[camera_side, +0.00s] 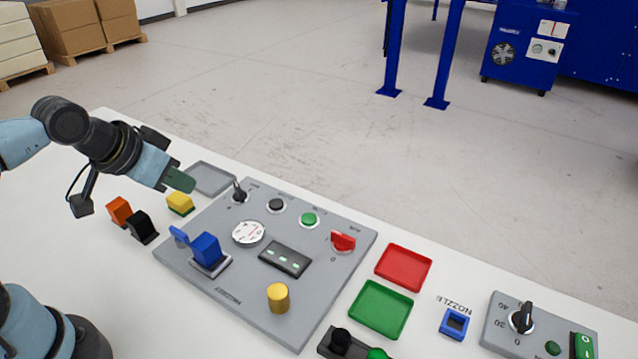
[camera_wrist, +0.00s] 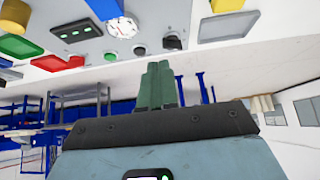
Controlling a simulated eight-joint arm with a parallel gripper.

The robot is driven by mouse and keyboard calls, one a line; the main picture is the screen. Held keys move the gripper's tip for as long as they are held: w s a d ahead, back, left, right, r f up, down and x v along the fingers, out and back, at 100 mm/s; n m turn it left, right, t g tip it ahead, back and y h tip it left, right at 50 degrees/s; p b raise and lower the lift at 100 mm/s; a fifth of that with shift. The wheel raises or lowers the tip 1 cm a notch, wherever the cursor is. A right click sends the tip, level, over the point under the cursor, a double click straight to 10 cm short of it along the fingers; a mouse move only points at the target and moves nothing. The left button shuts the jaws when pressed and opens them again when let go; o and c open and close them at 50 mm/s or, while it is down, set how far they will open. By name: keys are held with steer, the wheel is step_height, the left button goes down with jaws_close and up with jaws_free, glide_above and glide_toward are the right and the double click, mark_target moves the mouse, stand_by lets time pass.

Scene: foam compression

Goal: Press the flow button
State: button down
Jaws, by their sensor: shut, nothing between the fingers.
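The grey control panel (camera_side: 190,270) lies on the white table. It carries a green round button (camera_side: 308,219) and a black round button (camera_side: 275,205) near its far edge. Their labels are too small to read, so I cannot tell which is marked flow. In the wrist view the green button (camera_wrist: 110,57) and the black button (camera_wrist: 139,51) show to the left of my fingers. My gripper (camera_side: 181,181) is shut and empty, with green fingers together. It is held above the table, left of the panel, apart from both buttons. The fingers also show in the wrist view (camera_wrist: 160,84).
The panel also has a black toggle (camera_side: 239,192), a round gauge (camera_side: 248,232), a blue block (camera_side: 206,248), a yellow knob (camera_side: 278,297) and a red switch (camera_side: 343,241). A grey tray (camera_side: 210,178) lies behind; red (camera_side: 404,267) and green (camera_side: 381,308) trays lie right.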

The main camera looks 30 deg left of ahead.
steer(key=m+t+h, duration=0.1)
steer(key=m+h, duration=0.3)
steer(key=m, duration=1)
glide_above(305, 220)
steer(key=shift+f, duration=0.25)
steer(key=shift+f, duration=4.45)
steer(key=shift+f, duration=0.15)
steer(key=shift+f, duration=0.25)
